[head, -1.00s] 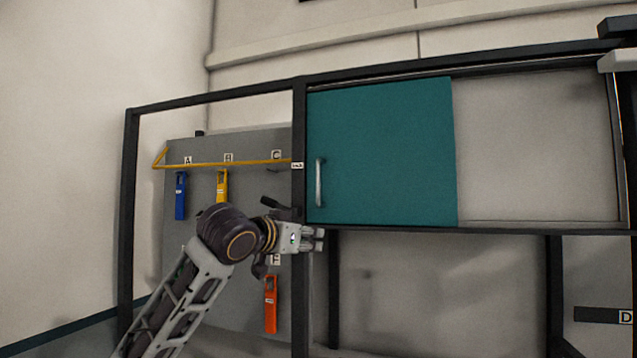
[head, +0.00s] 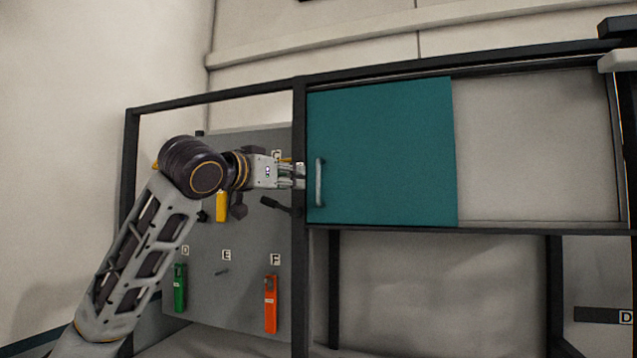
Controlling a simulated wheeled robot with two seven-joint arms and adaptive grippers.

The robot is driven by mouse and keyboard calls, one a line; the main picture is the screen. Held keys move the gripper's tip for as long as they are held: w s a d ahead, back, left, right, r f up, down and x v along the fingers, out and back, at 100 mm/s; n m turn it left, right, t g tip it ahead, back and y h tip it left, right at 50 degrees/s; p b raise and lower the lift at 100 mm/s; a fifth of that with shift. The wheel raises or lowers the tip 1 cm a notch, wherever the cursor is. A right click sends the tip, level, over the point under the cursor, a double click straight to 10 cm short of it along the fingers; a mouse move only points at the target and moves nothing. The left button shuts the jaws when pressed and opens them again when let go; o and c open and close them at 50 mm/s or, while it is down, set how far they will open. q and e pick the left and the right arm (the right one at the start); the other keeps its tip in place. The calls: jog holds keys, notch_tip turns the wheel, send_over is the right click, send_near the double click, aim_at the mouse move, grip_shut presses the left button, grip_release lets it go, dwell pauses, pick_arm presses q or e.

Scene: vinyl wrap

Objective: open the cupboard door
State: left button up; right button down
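The cupboard door (head: 385,150) is a teal sliding panel covering the left part of the cupboard. Its vertical metal handle (head: 320,183) is near the door's left edge. The right part of the cupboard (head: 535,145) is uncovered and shows a pale interior. My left gripper (head: 302,177) points right, at handle height, just left of the handle and in front of the dark frame post. A small gap seems to remain between fingertips and handle. The finger opening is too small to tell. My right gripper is not in view.
A grey tool board (head: 245,240) stands behind my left arm, with a yellow tool (head: 222,206), a green tool (head: 180,288) and an orange tool (head: 271,303) hanging on it. A dark frame post (head: 299,260) stands left of the door. The space below the cupboard is open.

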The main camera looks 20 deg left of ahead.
aim_at(317, 181)
pick_arm(q)
jog(key=shift+w, duration=0.1)
jog(key=p+x, duration=0.4)
jog(key=x, duration=0.8)
jog(key=shift+d, duration=0.1)
jog(key=shift+p+x, duration=0.4)
jog(key=shift+x, duration=0.35)
jog(key=shift+f, duration=0.1)
grip_shut()
